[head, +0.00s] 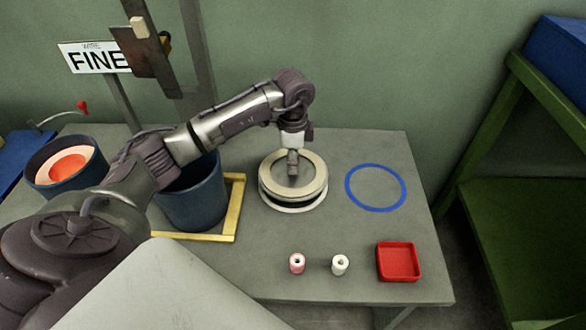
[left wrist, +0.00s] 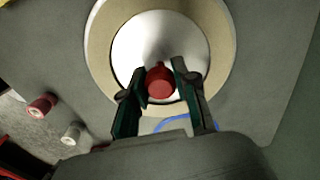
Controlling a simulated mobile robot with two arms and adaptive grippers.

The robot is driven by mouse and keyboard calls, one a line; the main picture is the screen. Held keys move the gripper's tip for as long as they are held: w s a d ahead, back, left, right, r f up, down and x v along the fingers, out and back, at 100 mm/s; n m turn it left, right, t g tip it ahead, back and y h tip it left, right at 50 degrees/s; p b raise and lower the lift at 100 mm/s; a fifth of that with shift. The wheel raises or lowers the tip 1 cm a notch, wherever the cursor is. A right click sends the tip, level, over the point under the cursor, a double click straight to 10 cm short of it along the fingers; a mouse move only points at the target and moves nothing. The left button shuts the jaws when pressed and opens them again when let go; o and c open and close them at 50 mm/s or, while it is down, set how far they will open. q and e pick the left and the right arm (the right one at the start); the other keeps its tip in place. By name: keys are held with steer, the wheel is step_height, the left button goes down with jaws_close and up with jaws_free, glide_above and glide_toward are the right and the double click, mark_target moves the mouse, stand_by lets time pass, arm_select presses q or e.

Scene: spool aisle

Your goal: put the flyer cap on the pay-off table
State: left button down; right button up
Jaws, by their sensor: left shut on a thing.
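The flyer cap appears to be the pale, shiny cone (left wrist: 130,48) with a red knob (left wrist: 160,84) in the left wrist view. It lies inside the cream upper flange of a spool (head: 266,172), and in the head view its grey top (head: 281,173) shows there. My left gripper (head: 292,168) reaches down over the spool's middle. In the left wrist view its fingers (left wrist: 160,72) are shut on the red knob from both sides. I cannot see a gap between cap and spool. The grey pay-off table (head: 350,148) is under the spool. My right gripper is out of view.
A blue ring (head: 375,210) lies flat on the table right of the spool, with nothing in it. A pink-and-white bobbin (head: 297,264), a white bobbin (head: 340,265) and a red tray (head: 398,262) are in front.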

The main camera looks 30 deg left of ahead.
arm_select(q)
step_height(320, 180, down, 2)
steer(key=shift+f, duration=0.3)
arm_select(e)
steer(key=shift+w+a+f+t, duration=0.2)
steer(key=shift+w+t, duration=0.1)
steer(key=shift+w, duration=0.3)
arm_select(q)
steer(key=shift+f, duration=0.1)
steer(key=c, duration=0.9)
jaws_free()
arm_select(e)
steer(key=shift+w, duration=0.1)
